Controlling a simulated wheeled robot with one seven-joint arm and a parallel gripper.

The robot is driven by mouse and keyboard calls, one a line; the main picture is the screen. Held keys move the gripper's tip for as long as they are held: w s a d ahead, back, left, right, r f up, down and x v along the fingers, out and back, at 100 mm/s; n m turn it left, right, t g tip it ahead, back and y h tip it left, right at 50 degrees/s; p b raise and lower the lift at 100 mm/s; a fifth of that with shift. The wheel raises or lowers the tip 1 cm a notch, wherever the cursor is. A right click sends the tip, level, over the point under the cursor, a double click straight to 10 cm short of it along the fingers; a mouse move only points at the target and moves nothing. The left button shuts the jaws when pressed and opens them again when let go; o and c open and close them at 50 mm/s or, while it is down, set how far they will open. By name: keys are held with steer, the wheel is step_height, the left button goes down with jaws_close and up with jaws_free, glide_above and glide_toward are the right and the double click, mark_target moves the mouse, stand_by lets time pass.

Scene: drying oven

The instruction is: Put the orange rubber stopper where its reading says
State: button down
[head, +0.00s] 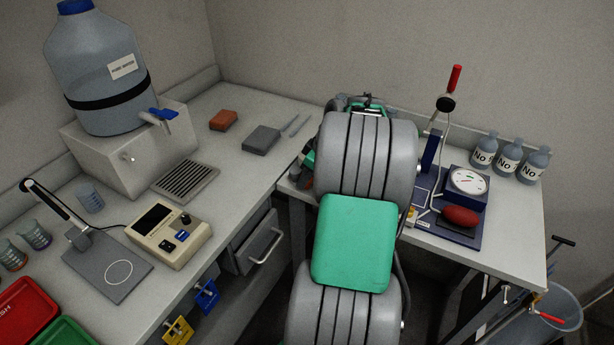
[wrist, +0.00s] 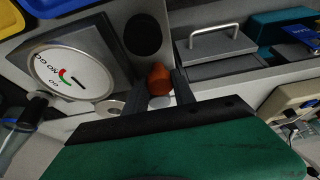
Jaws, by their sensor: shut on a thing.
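In the wrist view, the orange rubber stopper (wrist: 159,80) is a small rounded orange piece between the two dark fingers of my gripper (wrist: 160,92). The gripper is shut on it. In the head view, my arm hides the gripper and the stopper. A white dial gauge (head: 468,181) with a red bulb (head: 460,216) stands on the right bench.
The head view shows a beige meter (head: 168,235), a stand with a ringed grey base (head: 107,275), red (head: 25,308) and green (head: 65,333) trays and a water bottle (head: 100,70) on the left bench. Several labelled bottles (head: 508,158) line the right bench. A drawer handle (wrist: 218,34) shows in the wrist view.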

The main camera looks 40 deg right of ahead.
steer(key=c, duration=1.3)
jaws_free()
steer(key=shift+f, duration=0.1)
